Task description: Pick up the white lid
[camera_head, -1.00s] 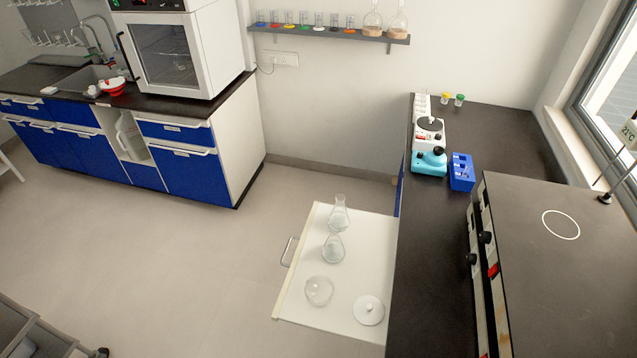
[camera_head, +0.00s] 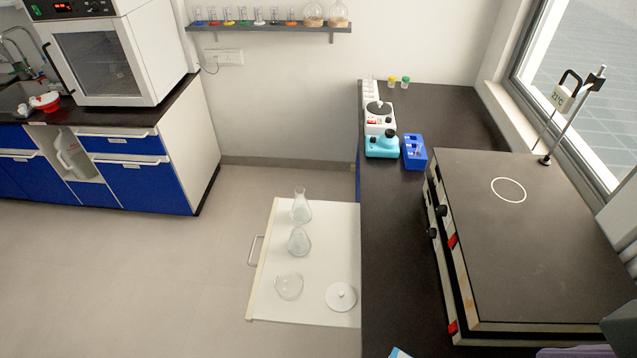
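The white lid (camera_head: 340,297) is a round white disc with a small knob on top. It lies flat at the near right corner of an open white drawer (camera_head: 262,306), close to the dark counter's edge. Neither of my grippers can be made out in the head view. A grey shape at the lower right edge and a pale one at the bottom edge are too cropped to identify.
Two conical flasks (camera_head: 299,242) and a clear round glass dish (camera_head: 289,286) stand in the same drawer. The dark counter (camera_head: 390,250) borders it on the right, with a large flat-topped heating plate (camera_head: 540,240). The floor (camera_head: 170,270) left of the drawer is clear.

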